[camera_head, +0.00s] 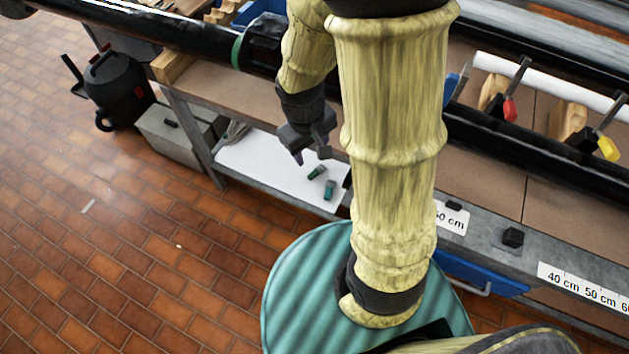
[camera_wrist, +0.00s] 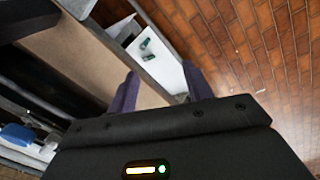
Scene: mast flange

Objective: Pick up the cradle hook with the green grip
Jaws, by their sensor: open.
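I cannot make out a whole cradle hook with a green grip. Two small dark green pieces, one (camera_head: 317,172) beside the other (camera_head: 330,190), lie on a white sheet (camera_head: 255,165) below the bench top; I cannot tell what they are. They also show in the wrist view, above and between my fingers. A green band (camera_head: 237,50) circles the black tube at the left. My gripper (camera_head: 311,156) is open and empty near the bench's front edge, pointing down. Its two purple-grey fingers stand apart in the wrist view (camera_wrist: 160,82). My arm hides part of the bench.
Hook-like pieces with a red grip (camera_head: 509,109) and a yellow grip (camera_head: 608,149) stand by wooden cradles at right. The long black tube (camera_head: 545,150) crosses the bench. A black vacuum (camera_head: 118,88) and grey box (camera_head: 172,130) stand left. The tiled floor (camera_head: 110,250) is mostly clear.

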